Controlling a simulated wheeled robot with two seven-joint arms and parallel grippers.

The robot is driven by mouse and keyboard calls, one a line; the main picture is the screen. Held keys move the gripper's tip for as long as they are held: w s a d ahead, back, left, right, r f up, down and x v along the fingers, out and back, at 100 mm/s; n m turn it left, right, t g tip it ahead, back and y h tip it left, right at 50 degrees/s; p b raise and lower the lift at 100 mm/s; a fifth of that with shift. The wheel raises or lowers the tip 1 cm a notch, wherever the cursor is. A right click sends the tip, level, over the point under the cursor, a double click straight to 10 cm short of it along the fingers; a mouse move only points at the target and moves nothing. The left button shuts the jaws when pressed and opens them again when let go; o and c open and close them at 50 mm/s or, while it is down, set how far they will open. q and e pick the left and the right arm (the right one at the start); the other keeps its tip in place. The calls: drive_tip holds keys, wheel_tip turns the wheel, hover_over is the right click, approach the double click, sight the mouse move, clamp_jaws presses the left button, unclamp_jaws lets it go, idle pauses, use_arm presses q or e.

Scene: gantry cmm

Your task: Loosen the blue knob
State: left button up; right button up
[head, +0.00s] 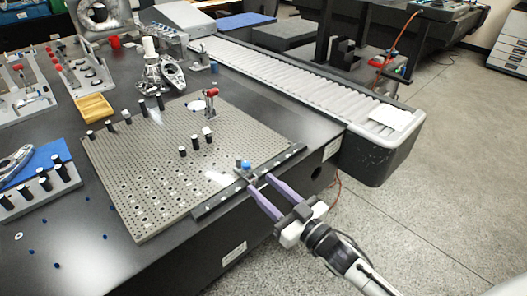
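The blue knob (243,164) sits on a small fitting at the front right edge of the perforated grey plate (150,205). My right gripper (258,181) reaches in from the lower right, with two long purple fingers spread apart. Its fingertips are close to the knob, just on its near side, with a gap between them. Whether a fingertip touches the knob or its fitting is too small to tell. My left gripper is not in view.
Short black posts and a red-topped clamp (212,93) stand on the plate. A roller conveyor (285,75) runs along the right of the black table. A yellow tray (94,107) and a blue mat (35,162) lie left. Open floor lies to the right.

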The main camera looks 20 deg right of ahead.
sight(249, 167)
drive_tip(key=shift+m+h, duration=0.5)
drive_tip(key=shift+h, duration=0.3)
drive_tip(key=x, duration=0.6)
drive_tip(key=d+x, duration=0.1)
drive_tip(key=x, duration=0.2)
drive_tip(key=shift+w+f+b, duration=0.1)
drive_tip(key=shift+f+b, duration=0.2)
